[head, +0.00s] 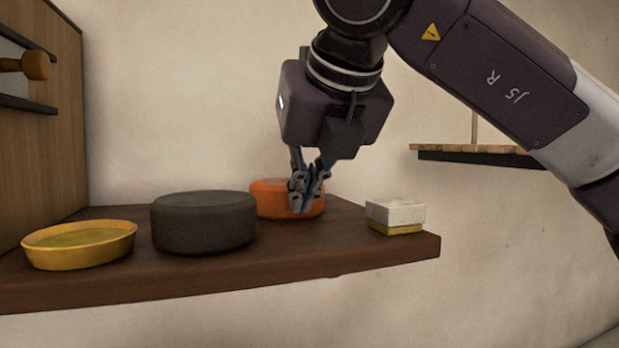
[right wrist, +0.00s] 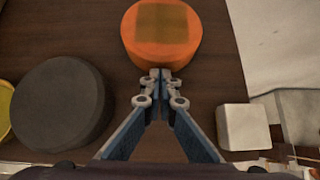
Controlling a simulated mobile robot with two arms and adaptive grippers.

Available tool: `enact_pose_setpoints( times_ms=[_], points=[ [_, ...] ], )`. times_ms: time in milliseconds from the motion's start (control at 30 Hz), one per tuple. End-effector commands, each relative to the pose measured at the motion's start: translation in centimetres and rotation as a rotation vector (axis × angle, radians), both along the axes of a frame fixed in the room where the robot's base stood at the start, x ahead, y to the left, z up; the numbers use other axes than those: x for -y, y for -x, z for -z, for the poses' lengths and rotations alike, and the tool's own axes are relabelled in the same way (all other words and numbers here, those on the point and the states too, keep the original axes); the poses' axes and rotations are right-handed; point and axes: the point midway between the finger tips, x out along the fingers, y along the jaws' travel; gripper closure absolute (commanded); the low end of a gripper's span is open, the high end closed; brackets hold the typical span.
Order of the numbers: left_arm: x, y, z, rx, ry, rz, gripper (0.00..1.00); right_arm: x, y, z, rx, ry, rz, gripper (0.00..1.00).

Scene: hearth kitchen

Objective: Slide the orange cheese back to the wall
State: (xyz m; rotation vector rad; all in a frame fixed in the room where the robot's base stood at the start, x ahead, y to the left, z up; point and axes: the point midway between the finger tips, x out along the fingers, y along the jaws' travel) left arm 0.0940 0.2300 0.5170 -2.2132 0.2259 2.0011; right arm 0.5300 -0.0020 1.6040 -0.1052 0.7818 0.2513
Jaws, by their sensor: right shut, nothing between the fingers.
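The orange cheese (head: 270,197) is a flat round wheel on the dark wooden shelf (head: 340,255), toward the back near the wall. In the right wrist view the cheese (right wrist: 150,48) shows a brownish square patch on its top. My right gripper (head: 300,203) points down in front of the cheese, its closed fingers overlapping the cheese's front side in the head view. In the right wrist view the right gripper (right wrist: 160,76) has its fingertips together at the cheese's near edge, touching or almost touching it. Nothing is between the fingers. My left gripper is out of view.
A dark grey round cheese (head: 203,224) stands left of the orange one. A yellow dish (head: 80,246) is farther left. A small white and yellow box (head: 396,215) stands near the shelf's right end. A second small shelf (head: 475,155) hangs on the wall at right.

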Motion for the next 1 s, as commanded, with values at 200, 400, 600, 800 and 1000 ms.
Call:
enact_pose_setpoints(
  times_ms=[200,400,600,800,1000],
  points=[
    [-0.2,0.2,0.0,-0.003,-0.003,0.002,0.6,0.0,-0.2,0.1,0.0,0.0,0.0,1.0],
    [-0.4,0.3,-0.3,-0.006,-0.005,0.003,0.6,-0.2,-0.6,-0.1,-0.001,-0.001,0.0,1.0],
    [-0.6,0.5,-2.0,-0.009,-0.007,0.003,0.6,-1.3,-4.4,-0.4,-0.003,-0.001,0.002,1.0],
    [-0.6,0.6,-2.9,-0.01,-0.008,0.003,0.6,-1.9,-7.1,-0.1,0.0,0.001,0.001,1.0],
    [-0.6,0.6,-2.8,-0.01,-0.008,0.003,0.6,-2.0,-7.2,0.1,0.001,0.0,0.001,1.0]
  ],
)
